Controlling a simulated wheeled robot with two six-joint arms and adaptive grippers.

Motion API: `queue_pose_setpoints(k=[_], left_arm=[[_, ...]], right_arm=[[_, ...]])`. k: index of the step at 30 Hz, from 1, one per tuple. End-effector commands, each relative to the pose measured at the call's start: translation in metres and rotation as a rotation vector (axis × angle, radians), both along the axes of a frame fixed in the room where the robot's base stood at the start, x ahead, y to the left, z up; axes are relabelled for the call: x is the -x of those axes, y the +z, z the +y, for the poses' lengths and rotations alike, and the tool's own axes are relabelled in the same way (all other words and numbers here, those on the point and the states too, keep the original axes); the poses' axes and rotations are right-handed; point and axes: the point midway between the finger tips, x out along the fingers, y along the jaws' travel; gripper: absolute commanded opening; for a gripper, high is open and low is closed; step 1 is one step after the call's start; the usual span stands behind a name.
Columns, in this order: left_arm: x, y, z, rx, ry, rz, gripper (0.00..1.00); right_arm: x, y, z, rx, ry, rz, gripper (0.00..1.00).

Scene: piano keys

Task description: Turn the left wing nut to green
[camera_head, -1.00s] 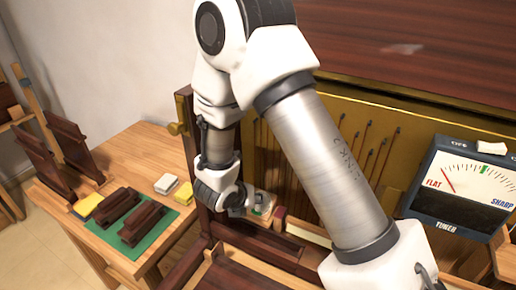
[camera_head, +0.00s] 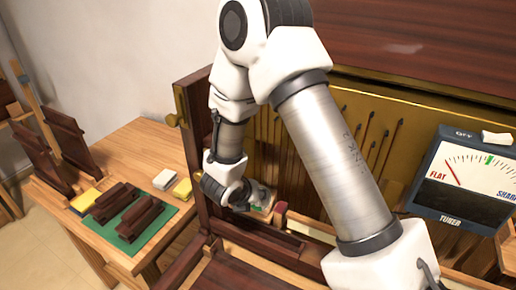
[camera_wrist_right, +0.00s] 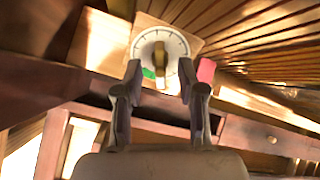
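In the right wrist view a gold wing nut (camera_wrist_right: 160,62) stands on a round white dial (camera_wrist_right: 146,42) with dark tick marks. A green mark (camera_wrist_right: 148,73) is at the dial's lower left. My right gripper (camera_wrist_right: 159,78) is open, one fingertip on each side of the lower dial and wing nut; I cannot tell whether they touch it. In the head view my right gripper (camera_head: 246,198) is low at the left end of the piano, beside the small dial, mostly hidden by its own arm. My left gripper is not in view.
A tuner (camera_head: 468,178) at the right has its needle on the FLAT side, left of its green mark. A red block (camera_wrist_right: 206,70) sits right of the dial. A wooden side table (camera_head: 140,150) holds dark blocks on a green mat (camera_head: 160,233), with yellow and white pieces.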

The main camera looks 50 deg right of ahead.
Motion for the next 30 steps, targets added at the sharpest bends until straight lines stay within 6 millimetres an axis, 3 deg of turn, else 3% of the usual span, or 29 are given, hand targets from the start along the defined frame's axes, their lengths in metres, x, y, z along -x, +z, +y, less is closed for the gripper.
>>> queue_pose_setpoints(k=[23, 30], left_arm=[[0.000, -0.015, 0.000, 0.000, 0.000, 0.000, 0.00], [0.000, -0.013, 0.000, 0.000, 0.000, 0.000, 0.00]], right_arm=[[-0.004, -0.019, -0.014, -0.001, 0.000, 0.001, 0.40], [-0.004, -0.016, -0.013, 0.000, 0.001, 0.001, 0.40]])
